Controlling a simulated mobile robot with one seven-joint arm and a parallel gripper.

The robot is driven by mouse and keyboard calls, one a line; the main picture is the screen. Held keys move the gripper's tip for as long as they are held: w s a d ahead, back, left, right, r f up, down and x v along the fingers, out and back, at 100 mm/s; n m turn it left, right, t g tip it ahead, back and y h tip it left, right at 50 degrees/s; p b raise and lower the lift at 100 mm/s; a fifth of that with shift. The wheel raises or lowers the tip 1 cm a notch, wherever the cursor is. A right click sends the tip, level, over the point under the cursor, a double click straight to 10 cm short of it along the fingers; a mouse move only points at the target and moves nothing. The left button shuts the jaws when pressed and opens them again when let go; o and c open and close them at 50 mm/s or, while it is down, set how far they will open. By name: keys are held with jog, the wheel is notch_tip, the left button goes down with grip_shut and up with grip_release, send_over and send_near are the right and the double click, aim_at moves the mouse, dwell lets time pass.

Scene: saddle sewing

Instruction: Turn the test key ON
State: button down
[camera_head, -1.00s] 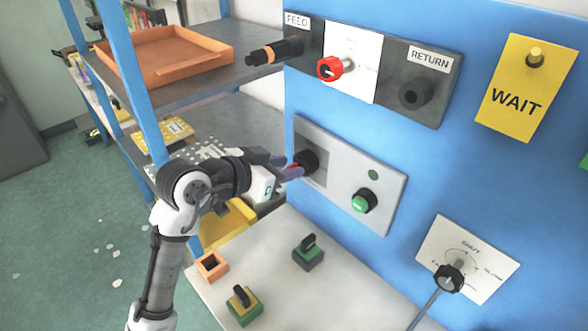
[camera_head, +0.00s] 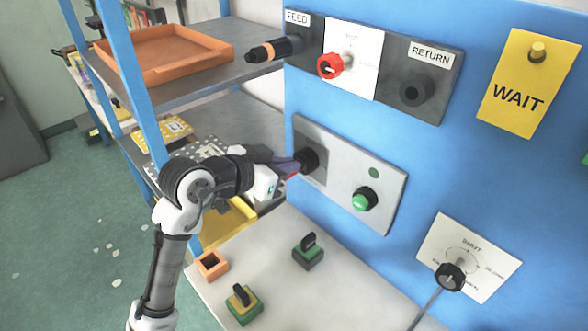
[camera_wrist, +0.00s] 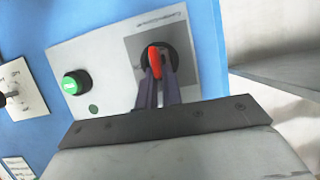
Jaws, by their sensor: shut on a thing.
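The red test key (camera_wrist: 153,58) sits in a round black socket (camera_head: 307,161) on the grey panel (camera_head: 335,185). In the wrist view the key stands nearly upright in the picture, between the dark fingertips of my gripper (camera_wrist: 157,80), which are shut on it. In the head view my gripper (camera_head: 296,166) reaches the socket from the left, and only a sliver of red shows under the fingers. Faint lettering above the socket in the wrist view is too small to read.
On the same panel are a green button (camera_head: 363,199) and a dark green round spot (camera_head: 374,173). Above are a red knob (camera_head: 329,66) and a black RETURN port (camera_head: 415,90). Shelves with an orange tray (camera_head: 165,50) stand left. Keyed blocks (camera_head: 308,251) rest on the pale table.

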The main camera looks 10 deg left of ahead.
jog(key=shift+s+d+f+m+t+y+b, duration=0.15)
jog(key=shift+m+b, duration=0.25)
jog(key=shift+b, duration=0.45)
jog(key=shift+d+m+t+y+b, duration=0.1)
jog(key=shift+m+t+y+b, duration=0.25)
jog(key=shift+b, duration=0.45)
jog(key=shift+m+b, duration=0.35)
jog(key=shift+b, duration=0.2)
jog(key=shift+s+d+f+m+t+y+b, duration=0.15)
jog(key=shift+m+t+y+b, duration=0.5)
jog(key=shift+b, duration=1.05)
jog(key=shift+m, duration=0.25)
jog(key=shift+d+m+b, duration=0.15)
jog(key=shift+m+b, duration=0.25)
jog(key=shift+b, duration=0.6)
jog(key=shift+s+f+m+t+y+b, duration=0.2)
jog(key=shift+m+t+b, duration=0.35)
jog(key=shift+b, duration=0.65)
jog(key=shift+d+r+m, duration=0.1)
jog(key=shift+r+m, duration=0.05)
jog(key=shift+m, duration=0.1)
